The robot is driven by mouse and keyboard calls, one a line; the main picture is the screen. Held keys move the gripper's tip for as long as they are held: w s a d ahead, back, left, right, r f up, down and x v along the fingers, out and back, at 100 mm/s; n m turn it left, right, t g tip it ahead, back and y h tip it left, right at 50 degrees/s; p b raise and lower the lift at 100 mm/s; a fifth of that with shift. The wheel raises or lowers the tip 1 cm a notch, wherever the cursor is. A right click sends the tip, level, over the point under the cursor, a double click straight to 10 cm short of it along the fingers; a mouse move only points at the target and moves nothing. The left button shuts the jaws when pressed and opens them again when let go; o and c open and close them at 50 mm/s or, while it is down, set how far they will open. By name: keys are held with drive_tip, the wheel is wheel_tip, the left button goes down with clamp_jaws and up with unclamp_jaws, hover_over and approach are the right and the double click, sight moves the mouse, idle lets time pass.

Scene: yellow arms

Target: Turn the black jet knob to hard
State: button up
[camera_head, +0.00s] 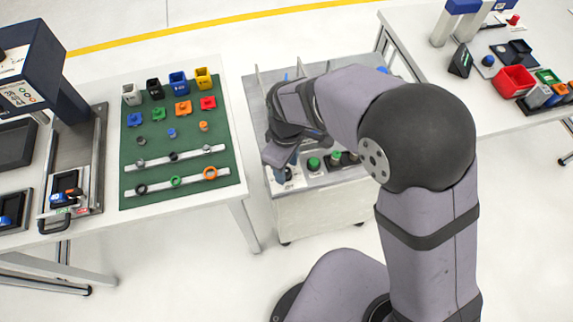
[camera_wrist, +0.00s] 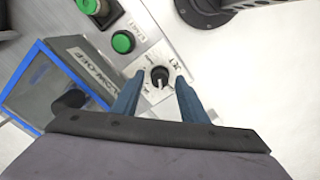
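The black jet knob (camera_wrist: 159,76) sits on a small pale plate (camera_wrist: 150,62) labelled JET in the wrist view. A white mark on the knob points toward the bottom of that picture. My gripper (camera_wrist: 160,78) is open, with one blue finger on each side of the knob and visible gaps between. I cannot tell how deep the fingertips reach. In the head view my gripper (camera_head: 280,158) is over the front left of the middle bench's panel, and the knob is not clearly visible there. The HARD marking is not readable.
Green buttons (camera_wrist: 123,42) stand beside the knob's plate. A blue-rimmed box (camera_wrist: 50,85) is at the left in the wrist view. The middle bench (camera_head: 325,208) stands between a left table with a green mat (camera_head: 130,165) and a right table with bins (camera_head: 512,80).

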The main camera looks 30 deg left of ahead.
drive_tip(key=shift+f, duration=0.35)
drive_tip(key=shift+c, duration=0.6)
clamp_jaws()
